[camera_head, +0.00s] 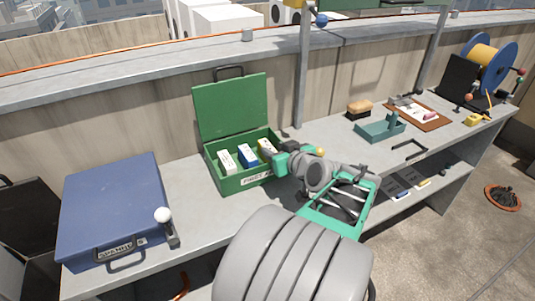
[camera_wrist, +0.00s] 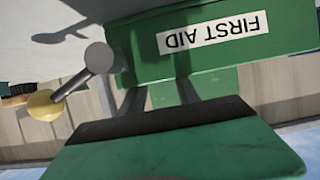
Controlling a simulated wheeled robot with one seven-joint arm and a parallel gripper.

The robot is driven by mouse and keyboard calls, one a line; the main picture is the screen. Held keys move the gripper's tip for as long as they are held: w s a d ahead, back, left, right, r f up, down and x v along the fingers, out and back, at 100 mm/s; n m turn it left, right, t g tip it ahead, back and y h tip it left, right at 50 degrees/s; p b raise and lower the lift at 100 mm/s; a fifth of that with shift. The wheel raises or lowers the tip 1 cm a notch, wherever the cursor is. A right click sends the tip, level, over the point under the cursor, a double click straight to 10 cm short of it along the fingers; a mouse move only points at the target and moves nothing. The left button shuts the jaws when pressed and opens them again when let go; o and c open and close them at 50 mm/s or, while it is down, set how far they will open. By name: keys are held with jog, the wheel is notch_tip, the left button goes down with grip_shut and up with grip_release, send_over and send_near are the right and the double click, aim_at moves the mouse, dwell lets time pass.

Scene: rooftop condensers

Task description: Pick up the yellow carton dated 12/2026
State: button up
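The open green first aid box (camera_head: 238,187) stands on the bench with its lid raised. In the head view it holds a white-topped carton (camera_head: 227,161), a blue carton with a white face (camera_head: 247,155) and a yellow carton (camera_head: 265,146) at the right. No date is legible. My gripper (camera_head: 271,153) is at the box's right side, close to the yellow carton and partly covering it. In the wrist view, my gripper (camera_wrist: 160,92) has its two dark fingers apart, at the rim above the upside-down FIRST AID label (camera_wrist: 212,33). No carton shows there.
A blue case (camera_head: 112,205) and a white-knobbed lever (camera_head: 166,225) stand left. A yellow-knobbed lever (camera_wrist: 75,85) is beside the box. A teal tray (camera_head: 380,128), clipboard (camera_head: 418,112) and cable reel (camera_head: 488,65) lie to the right. A post (camera_head: 301,80) rises behind the bench.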

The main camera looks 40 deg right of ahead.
aim_at(268, 147)
jog(key=x, duration=0.3)
jog(key=shift+w+f, duration=0.2)
jog(key=shift+w, duration=0.05)
grip_shut()
